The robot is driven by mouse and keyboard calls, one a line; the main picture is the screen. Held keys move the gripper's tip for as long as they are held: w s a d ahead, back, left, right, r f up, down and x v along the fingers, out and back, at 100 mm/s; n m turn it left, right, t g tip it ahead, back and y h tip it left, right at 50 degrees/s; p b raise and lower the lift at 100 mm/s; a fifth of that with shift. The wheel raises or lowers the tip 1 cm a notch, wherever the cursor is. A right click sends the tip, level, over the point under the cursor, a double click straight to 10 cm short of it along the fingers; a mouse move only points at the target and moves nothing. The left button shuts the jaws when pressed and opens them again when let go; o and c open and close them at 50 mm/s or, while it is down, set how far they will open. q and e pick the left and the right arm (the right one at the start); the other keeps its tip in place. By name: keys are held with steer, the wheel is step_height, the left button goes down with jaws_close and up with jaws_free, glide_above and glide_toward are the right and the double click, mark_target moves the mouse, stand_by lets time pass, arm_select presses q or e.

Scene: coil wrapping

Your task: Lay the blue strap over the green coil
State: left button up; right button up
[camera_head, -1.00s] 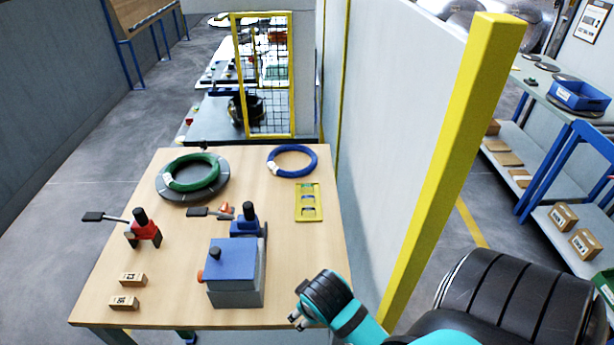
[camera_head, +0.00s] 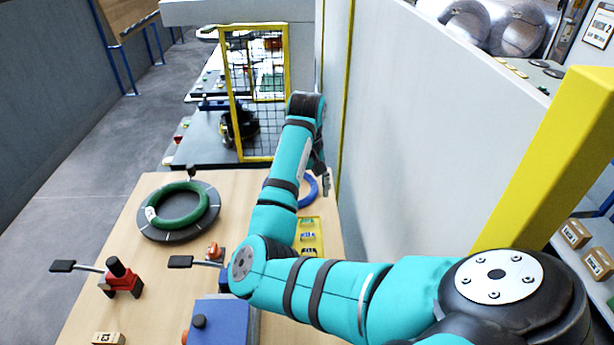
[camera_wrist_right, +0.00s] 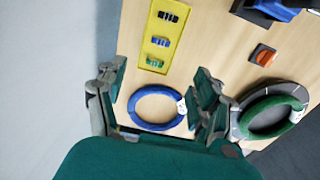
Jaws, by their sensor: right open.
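The green coil (camera_head: 203,212) lies on a dark round turntable (camera_head: 160,236) at the far left of the table; it also shows at the right in the right wrist view (camera_wrist_right: 257,131). The blue strap (camera_head: 312,186), a closed ring with a white tag, lies on the table at the far right, largely hidden behind my right arm in the head view. The right wrist view shows the whole blue ring (camera_wrist_right: 134,104) below and between the fingers. My right gripper (camera_wrist_right: 158,92) is open and empty above it. My left gripper is not in view.
A yellow tray with small coloured pieces (camera_head: 318,222) lies in front of the strap. A red clamp (camera_head: 122,278) and a blue box (camera_head: 225,322) stand nearer. A grey wall (camera_head: 420,150) runs close along the table's right side.

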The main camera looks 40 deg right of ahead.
steer(key=p, duration=0.3)
glide_above(308, 235)
steer(key=f, duration=1.1)
steer(key=shift+a, duration=0.25)
steer(key=shift+f, duration=0.45)
steer(key=shift+d+f+p, duration=0.1)
steer(key=shift+f+p, duration=0.25)
steer(key=shift+f, duration=0.05)
steer(key=f+p, duration=0.1)
steer(key=f, duration=0.3)
steer(key=shift+d, duration=0.2)
steer(key=shift+c, duration=0.5)
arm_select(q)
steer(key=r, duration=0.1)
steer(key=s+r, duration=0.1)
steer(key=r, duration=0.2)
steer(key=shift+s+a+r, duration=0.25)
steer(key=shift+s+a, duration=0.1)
arm_select(e)
steer(key=shift+w, duration=0.1)
steer(key=c, duration=0.9)
